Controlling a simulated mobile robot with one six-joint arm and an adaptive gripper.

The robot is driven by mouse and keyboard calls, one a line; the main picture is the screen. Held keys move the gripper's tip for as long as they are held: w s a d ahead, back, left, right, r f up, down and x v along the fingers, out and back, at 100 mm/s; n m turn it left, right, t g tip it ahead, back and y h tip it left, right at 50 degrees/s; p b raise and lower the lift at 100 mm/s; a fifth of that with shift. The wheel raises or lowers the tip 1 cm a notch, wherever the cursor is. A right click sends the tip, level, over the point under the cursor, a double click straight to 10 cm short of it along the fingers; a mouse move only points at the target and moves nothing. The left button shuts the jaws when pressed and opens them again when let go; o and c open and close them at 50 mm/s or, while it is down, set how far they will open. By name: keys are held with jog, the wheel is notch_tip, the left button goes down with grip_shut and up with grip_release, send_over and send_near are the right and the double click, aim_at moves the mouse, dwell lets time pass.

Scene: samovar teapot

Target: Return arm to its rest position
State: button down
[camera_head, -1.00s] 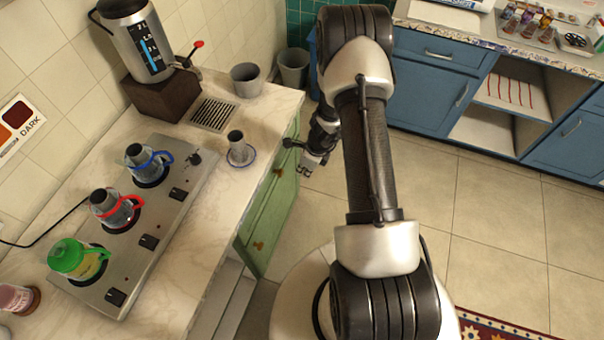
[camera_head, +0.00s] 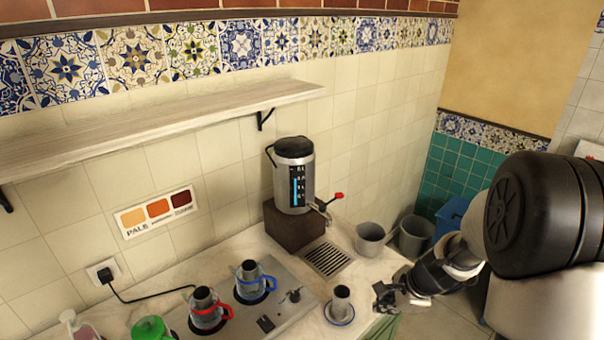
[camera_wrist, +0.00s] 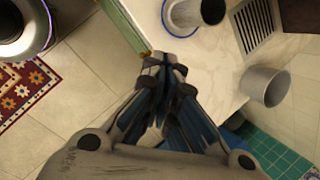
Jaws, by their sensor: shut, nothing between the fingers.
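My gripper (camera_head: 386,297) is at the right edge of the counter in the head view, to the right of a small metal cup on a blue-rimmed saucer (camera_head: 340,318). In the wrist view my gripper (camera_wrist: 172,62) has its fingers together, with nothing held between them. Its tips appear near the counter edge, below the cup (camera_wrist: 198,14). My arm comes in from the right of the head view. Whether the gripper is above the counter or just beside it is hard to tell.
The samovar (camera_head: 297,190) stands on a brown base behind the drain grate (camera_head: 327,260). A grey bucket (camera_head: 370,240) is on the counter. Red-handled (camera_head: 208,310) and blue-handled (camera_head: 252,283) pots are on the stove. A wall shelf (camera_head: 130,130) hangs above.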

jog(key=s+a+r+n, duration=0.3)
jog(key=s+r+n, duration=0.15)
jog(key=r, duration=0.25)
jog(key=s+a+r+n, duration=0.4)
jog(key=r+n, duration=0.1)
jog(key=r, duration=0.2)
jog(key=s+r+n+h, duration=0.1)
jog(key=s+n, duration=0.3)
jog(key=s, duration=0.4)
jog(key=s+r+n+t+h+b, duration=0.1)
jog(key=s+r+n, duration=0.3)
jog(key=s, duration=0.4)
jog(key=shift+d+r+n+h, duration=0.3)
jog(key=shift+r+n+h, duration=0.1)
jog(key=shift+n, duration=0.35)
